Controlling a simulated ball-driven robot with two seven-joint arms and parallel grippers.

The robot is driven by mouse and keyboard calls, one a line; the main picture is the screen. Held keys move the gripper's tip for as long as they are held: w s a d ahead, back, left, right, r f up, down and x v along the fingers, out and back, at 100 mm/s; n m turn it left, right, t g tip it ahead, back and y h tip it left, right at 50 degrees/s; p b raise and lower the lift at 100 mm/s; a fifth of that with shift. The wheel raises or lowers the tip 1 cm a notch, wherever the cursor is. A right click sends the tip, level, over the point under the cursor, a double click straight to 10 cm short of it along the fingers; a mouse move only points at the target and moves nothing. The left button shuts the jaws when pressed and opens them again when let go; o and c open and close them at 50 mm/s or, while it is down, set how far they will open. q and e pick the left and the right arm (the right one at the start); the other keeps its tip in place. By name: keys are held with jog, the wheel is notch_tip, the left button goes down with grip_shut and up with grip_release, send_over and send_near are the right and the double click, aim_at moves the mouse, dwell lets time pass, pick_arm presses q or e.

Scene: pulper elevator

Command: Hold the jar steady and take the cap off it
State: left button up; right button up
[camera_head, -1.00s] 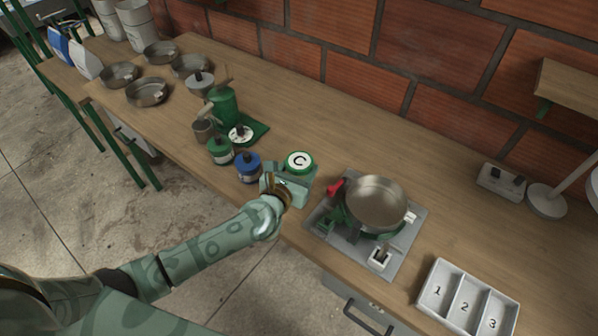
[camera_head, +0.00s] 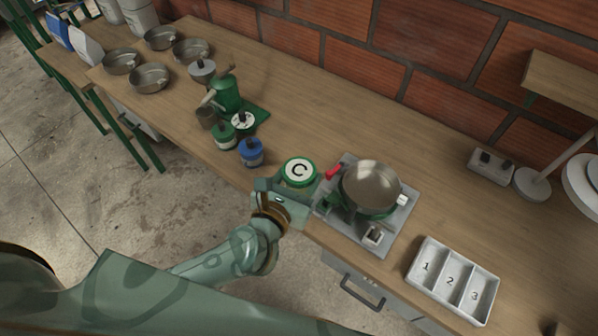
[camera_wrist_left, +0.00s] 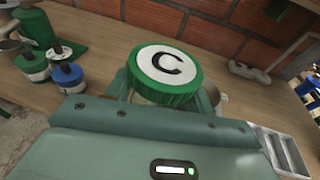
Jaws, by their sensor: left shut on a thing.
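The jar has a green cap (camera_head: 299,171) with a white top marked "C". The cap also shows large in the left wrist view (camera_wrist_left: 165,72), and it sits on the jar. My left gripper (camera_head: 292,190) is shut on the jar just below the cap, with its fingers on either side. The gripper body hides most of the jar, near the table's front edge. The jar looks raised off the table, though its bottom is hidden. My right gripper is in neither view.
A pot (camera_head: 371,187) on a burner stands right of the jar. A numbered tray (camera_head: 413,263) lies farther right. A blue-capped jar (camera_head: 251,152), a green-capped jar (camera_head: 225,136) and a green grinder (camera_head: 227,96) stand left. The table behind the jar is clear.

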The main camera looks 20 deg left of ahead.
pick_arm(q)
jog(key=shift+o, duration=1.1)
jog(key=c, duration=0.5)
jog(key=shift+c, duration=0.2)
